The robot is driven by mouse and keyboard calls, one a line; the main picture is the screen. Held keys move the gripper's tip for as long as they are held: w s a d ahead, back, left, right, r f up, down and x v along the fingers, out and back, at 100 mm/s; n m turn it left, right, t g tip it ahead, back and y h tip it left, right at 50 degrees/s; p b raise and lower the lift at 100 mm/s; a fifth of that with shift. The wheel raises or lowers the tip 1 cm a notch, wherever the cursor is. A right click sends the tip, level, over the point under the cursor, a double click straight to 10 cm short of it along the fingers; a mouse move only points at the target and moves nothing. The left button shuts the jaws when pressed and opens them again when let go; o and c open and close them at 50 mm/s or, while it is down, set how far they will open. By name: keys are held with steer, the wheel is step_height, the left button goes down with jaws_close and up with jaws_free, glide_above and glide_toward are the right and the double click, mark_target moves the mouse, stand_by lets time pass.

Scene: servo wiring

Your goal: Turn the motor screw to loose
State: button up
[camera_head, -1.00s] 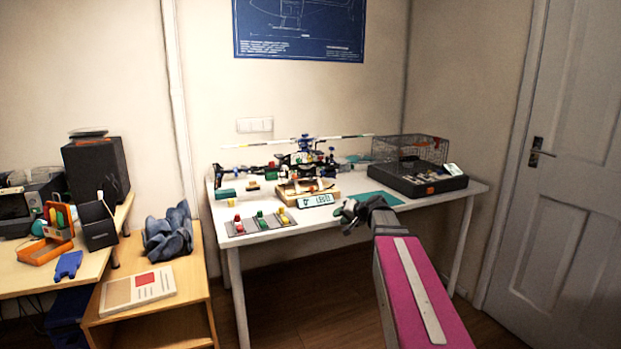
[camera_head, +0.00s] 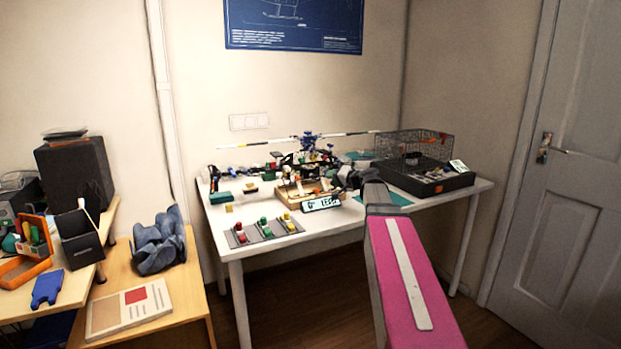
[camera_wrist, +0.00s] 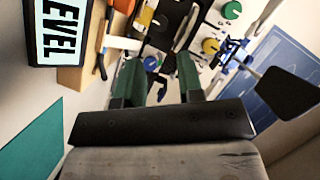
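The model helicopter (camera_head: 308,143) stands on the white workbench, its long rotor spread across the back. My gripper (camera_head: 347,178) is at the front right of it, small and partly hidden by my wrist. In the wrist view, my gripper's two green-sided fingers (camera_wrist: 158,82) are apart with a visible gap, and nothing is held. A blue knob (camera_wrist: 151,63) shows between and beyond the fingertips. A yellow knob (camera_wrist: 210,46) and a green knob (camera_wrist: 232,11) lie past the right finger. I cannot tell which part is the motor screw.
A strip with red, green and yellow knobs (camera_head: 264,233) lies at the bench's front left. A wire cage on a black case (camera_head: 428,182) is to the right. A teal mat (camera_wrist: 28,145) lies nearby.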

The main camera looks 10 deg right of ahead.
mark_target(315, 178)
steer(key=x, duration=1)
jaws_close()
